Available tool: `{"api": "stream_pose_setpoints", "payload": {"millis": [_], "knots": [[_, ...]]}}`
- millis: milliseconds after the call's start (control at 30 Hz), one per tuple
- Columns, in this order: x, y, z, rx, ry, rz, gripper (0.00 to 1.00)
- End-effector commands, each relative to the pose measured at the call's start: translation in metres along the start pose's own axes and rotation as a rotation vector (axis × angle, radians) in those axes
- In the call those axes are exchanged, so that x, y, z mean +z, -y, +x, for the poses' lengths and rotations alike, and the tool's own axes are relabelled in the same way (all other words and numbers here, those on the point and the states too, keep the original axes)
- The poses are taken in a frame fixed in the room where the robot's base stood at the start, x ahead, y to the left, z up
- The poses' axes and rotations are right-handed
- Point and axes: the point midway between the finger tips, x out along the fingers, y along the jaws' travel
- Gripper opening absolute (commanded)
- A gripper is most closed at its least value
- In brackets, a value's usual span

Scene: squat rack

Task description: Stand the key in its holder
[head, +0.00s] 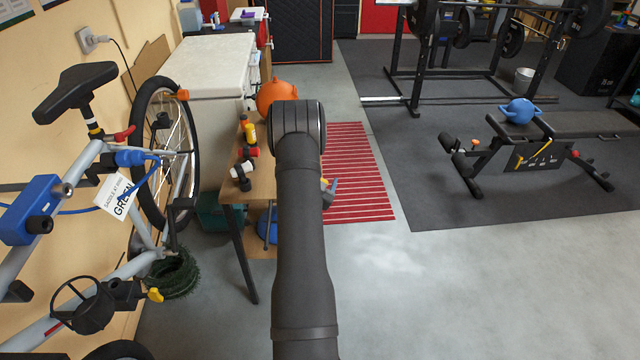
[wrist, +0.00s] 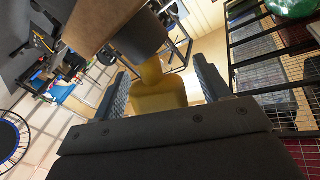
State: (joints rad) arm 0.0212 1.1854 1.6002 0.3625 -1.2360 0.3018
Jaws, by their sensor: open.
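In the wrist view, a yellow piece that looks like the key (wrist: 158,103) sits between the two fingers of my gripper (wrist: 162,72). The fingers are open, and a gap shows on the right side of the yellow piece. Its narrower stem runs up to a dark round cylinder (wrist: 142,38), which looks like the holder. I cannot tell how far the stem sits inside it. The lower end of the key is hidden behind the gripper body. In the head view my arm hides the gripper, the key and the cylinder.
In the head view, a wooden table (head: 233,190) with small items stands left of my arm, beside a white chest (head: 205,68). A bicycle (head: 165,150) stands at the left. A weight bench (head: 540,130) is at the right. The floor at front right is clear.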

Motion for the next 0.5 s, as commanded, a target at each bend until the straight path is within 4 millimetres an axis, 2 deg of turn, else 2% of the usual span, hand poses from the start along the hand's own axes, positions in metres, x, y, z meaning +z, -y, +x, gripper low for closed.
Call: {"api": "stream_pose_setpoints", "payload": {"millis": [33, 200, 300, 500], "knots": [[0.0, 0.0, -0.0001, 0.0, 0.0, 0.0, 0.65], [-0.0001, 0.0001, -0.0002, 0.0, 0.0, 0.0, 0.32], [-0.0001, 0.0001, -0.0002, 0.0, 0.0, 0.0, 0.18], [-0.0003, 0.0002, -0.0003, 0.0, 0.0, 0.0, 0.18]]}}
